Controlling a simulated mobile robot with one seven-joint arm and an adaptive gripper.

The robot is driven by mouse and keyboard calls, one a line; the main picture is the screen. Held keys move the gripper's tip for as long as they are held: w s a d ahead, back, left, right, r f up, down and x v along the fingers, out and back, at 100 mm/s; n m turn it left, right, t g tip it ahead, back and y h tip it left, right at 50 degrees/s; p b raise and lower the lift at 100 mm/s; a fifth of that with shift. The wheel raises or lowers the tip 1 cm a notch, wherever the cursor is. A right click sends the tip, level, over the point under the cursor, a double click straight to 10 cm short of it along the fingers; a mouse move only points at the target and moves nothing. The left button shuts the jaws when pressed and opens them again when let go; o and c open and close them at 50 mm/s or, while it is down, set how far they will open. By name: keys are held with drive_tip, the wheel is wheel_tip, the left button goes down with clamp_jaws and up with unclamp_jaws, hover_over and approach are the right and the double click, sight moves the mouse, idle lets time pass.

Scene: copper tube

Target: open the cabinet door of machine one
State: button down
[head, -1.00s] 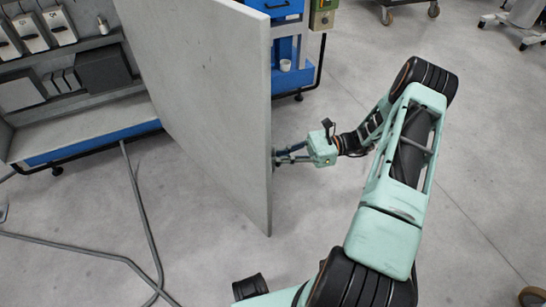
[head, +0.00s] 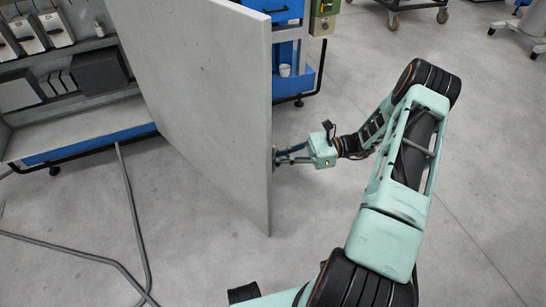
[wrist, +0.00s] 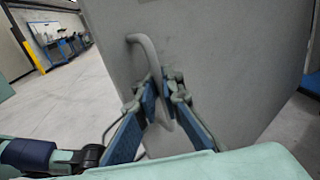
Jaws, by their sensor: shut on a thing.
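The cabinet door (head: 200,100) is a large plain grey panel. It stands wide open, swung out from the cabinet. Its bent grey handle (wrist: 150,52) shows in the wrist view. My gripper (head: 279,156) is at the door's right-hand side in the head view. In the wrist view my gripper (wrist: 165,90) has its blue fingers shut on the lower part of the handle, close to the door face. The handle itself is hidden behind the door's edge in the head view.
The open cabinet's blue-edged shelf (head: 85,137) and grey boxes (head: 97,74) show at left. Grey cables (head: 133,215) lie on the floor in front. A blue unit with a white cup (head: 285,70) stands behind the door. The floor right of my arm is clear.

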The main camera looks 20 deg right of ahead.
drive_tip(key=shift+s+d+f, duration=0.1)
drive_tip(key=shift+d+f, duration=0.05)
drive_tip(key=shift+d, duration=0.05)
idle(0.3)
drive_tip(key=c, duration=2.3)
unclamp_jaws()
drive_tip(key=shift+o, duration=0.9)
drive_tip(key=d, duration=1.2)
drive_tip(key=shift+s, duration=0.3)
drive_tip(key=shift+a, duration=0.1)
